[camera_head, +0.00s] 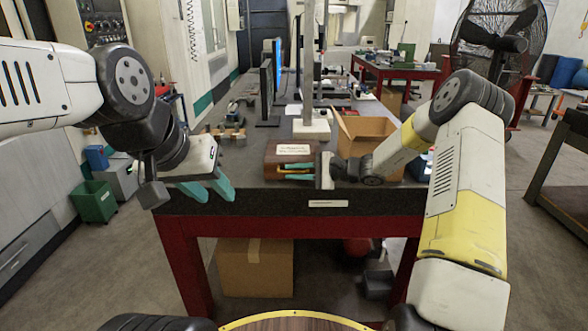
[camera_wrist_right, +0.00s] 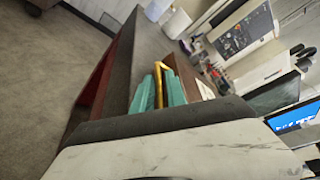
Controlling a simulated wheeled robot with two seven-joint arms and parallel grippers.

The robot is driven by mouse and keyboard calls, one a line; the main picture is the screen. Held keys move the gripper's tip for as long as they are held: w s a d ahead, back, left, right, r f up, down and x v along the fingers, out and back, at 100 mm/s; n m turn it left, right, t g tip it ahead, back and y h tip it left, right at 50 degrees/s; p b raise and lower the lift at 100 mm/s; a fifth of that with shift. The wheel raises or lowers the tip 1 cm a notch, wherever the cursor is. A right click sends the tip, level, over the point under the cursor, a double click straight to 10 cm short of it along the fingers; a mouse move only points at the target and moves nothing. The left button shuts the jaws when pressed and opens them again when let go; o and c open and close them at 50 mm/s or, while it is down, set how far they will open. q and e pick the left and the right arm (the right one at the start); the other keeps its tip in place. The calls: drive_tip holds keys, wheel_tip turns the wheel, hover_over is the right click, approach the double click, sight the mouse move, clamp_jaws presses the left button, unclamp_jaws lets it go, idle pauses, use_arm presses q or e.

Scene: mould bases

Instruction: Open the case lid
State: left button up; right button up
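The case (camera_head: 280,153) is a brown box with a white label on its top, on the table's front part; its lid looks shut. It also shows in the right wrist view (camera_wrist_right: 187,75). My right gripper (camera_head: 297,171) is at the case's right front, its teal fingers apart, one above the other in the head view. A yellow strip (camera_wrist_right: 158,82) shows between these fingers in the right wrist view; whether they touch it I cannot tell. My left gripper (camera_head: 211,189) is open and empty, left of the case near the table's front edge, pointing down and right.
An open cardboard box (camera_head: 365,132) stands right of the case, close behind my right gripper. A grey stand (camera_head: 311,128) and monitors (camera_head: 268,85) stand behind. The dark tabletop (camera_head: 238,165) is clear left of the case.

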drive_tip(key=shift+c, duration=0.5)
clamp_jaws()
idle(1.0)
